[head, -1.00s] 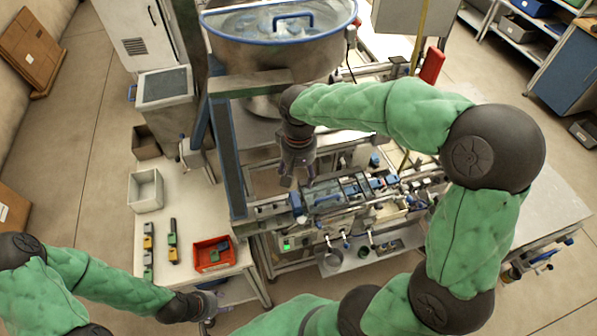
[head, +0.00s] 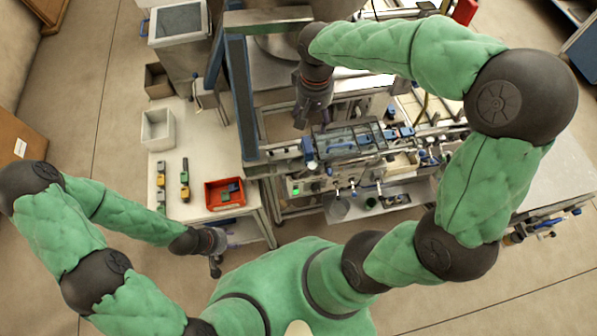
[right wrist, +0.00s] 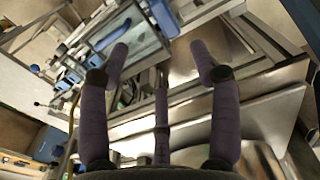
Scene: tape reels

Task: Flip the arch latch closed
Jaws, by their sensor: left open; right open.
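The conveyor-like machine (head: 345,150) stands right of centre in the head view, with a framed grey section and blue parts on top. I cannot tell for sure which part is the arch latch. My right gripper (head: 306,122) hangs just above and behind the left end of this section, pointing down, open and empty. In the right wrist view its purple fingers (right wrist: 160,60) are spread over metal surfaces, and a framed panel (right wrist: 135,45) with blue parts lies beyond the left finger, apparently untouched. My left gripper (head: 217,248) is open and empty at lower left, away from the machine.
A white table (head: 185,135) at left holds a red tray (head: 225,203), a white bin (head: 158,128) and several small yellow and dark parts. A blue-grey post (head: 240,100) stands close left of the right gripper. A large metal vessel is behind it.

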